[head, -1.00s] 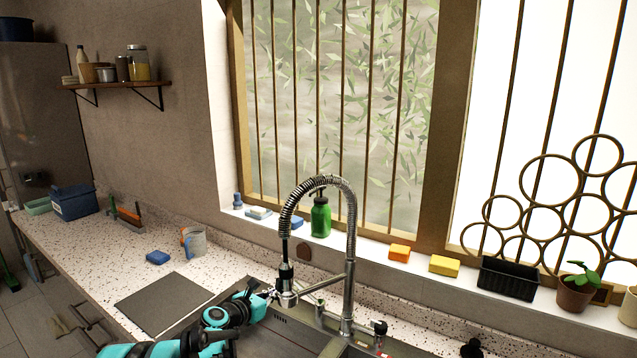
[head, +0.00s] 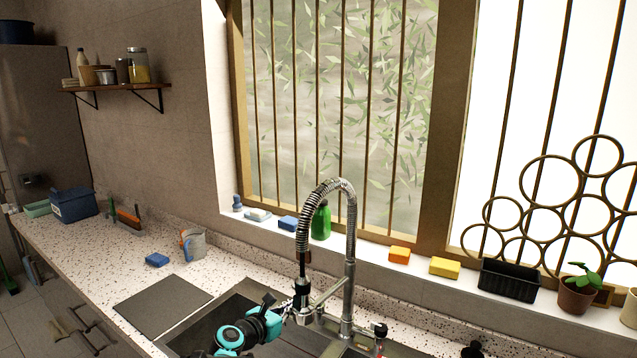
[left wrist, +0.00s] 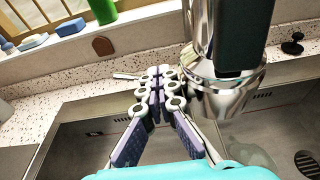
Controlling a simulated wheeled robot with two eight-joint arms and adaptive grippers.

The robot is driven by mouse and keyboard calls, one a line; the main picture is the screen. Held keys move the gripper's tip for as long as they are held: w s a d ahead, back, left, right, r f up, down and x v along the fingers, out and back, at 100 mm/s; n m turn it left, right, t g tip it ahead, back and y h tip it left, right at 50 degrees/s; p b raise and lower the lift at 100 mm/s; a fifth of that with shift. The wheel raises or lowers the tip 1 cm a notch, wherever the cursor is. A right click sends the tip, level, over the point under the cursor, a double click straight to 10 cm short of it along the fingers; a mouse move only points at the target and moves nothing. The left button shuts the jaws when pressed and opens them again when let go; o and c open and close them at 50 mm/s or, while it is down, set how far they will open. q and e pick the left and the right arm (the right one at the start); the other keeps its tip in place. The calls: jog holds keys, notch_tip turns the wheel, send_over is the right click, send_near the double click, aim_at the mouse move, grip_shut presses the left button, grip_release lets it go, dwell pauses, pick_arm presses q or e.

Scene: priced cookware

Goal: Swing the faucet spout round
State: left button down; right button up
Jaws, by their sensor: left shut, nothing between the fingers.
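The faucet (head: 349,270) rises behind the sink with a coiled spring neck arching to the left. Its spray head (head: 302,296) hangs down over the sink, joined to the post by a side arm. My left gripper (head: 292,305) is shut and empty, with its fingertips right beside the lower end of the spray head. In the left wrist view the closed fingers (left wrist: 160,85) lie just left of the shiny spray head (left wrist: 222,90). I cannot tell whether they touch it. My right gripper is not in view.
The sink basin (head: 230,312) lies under the spout. A green bottle (head: 321,222) and sponges (head: 399,254) stand on the windowsill behind.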

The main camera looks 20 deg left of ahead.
pick_arm(q)
jog(key=d, duration=0.2)
jog(key=s+d, duration=0.1)
jog(key=d, duration=0.3)
jog(key=shift+s+d, duration=0.2)
jog(key=shift+s, duration=0.05)
jog(key=d, duration=0.6)
jog(key=shift+w+d+b, duration=0.25)
jog(key=shift+w+b, duration=0.05)
jog(key=shift+b, duration=0.15)
